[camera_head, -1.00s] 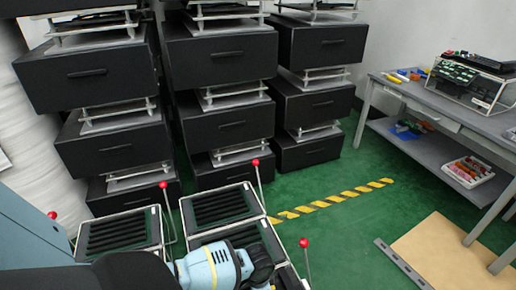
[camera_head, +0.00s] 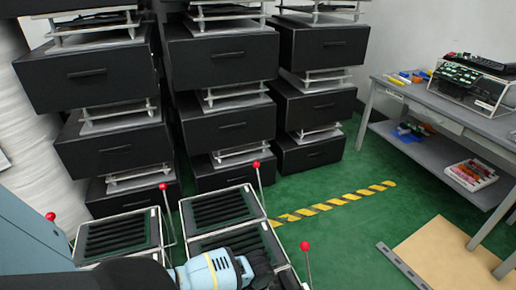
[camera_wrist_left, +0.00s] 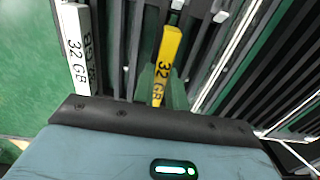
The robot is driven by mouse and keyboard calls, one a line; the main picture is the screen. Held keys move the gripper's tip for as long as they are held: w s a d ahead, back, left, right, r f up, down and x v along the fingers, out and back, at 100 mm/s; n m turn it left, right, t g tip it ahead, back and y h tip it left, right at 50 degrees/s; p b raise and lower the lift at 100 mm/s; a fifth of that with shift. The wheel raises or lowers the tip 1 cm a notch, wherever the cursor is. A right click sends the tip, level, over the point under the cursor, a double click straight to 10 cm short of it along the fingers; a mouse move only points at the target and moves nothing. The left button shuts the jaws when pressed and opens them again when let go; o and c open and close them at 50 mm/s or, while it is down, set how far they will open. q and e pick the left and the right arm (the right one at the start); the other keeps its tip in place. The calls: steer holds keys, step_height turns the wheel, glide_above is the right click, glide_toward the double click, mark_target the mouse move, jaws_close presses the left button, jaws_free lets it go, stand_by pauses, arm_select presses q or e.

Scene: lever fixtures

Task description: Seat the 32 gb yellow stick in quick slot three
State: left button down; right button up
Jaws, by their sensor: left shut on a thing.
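The yellow stick (camera_wrist_left: 166,62), marked 32 GB, stands between the fingers of my left gripper (camera_wrist_left: 162,85) in the left wrist view. The gripper is shut on it, over dark slotted racks. I cannot tell whether the stick's lower end is in a slot or which slot it is over. In the head view my left gripper (camera_head: 260,268) is over the front slotted rack (camera_head: 225,240), and the stick is hidden there. A white stick (camera_wrist_left: 76,50), also marked 32 GB, is at the left of the wrist view. My right gripper is not in view.
Red-knobbed levers (camera_head: 256,164) stand beside the slotted racks. Black drawer units (camera_head: 225,125) fill the back. A grey workbench (camera_head: 430,105) with electronics stands at right. A tan board (camera_head: 440,255) lies on the green floor (camera_head: 340,235).

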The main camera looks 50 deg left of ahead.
arm_select(q)
steer(key=shift+f, duration=0.4)
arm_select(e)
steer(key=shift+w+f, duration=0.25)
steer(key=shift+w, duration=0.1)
arm_select(q)
steer(key=c, duration=1.3)
jaws_free()
steer(key=shift+c, duration=0.2)
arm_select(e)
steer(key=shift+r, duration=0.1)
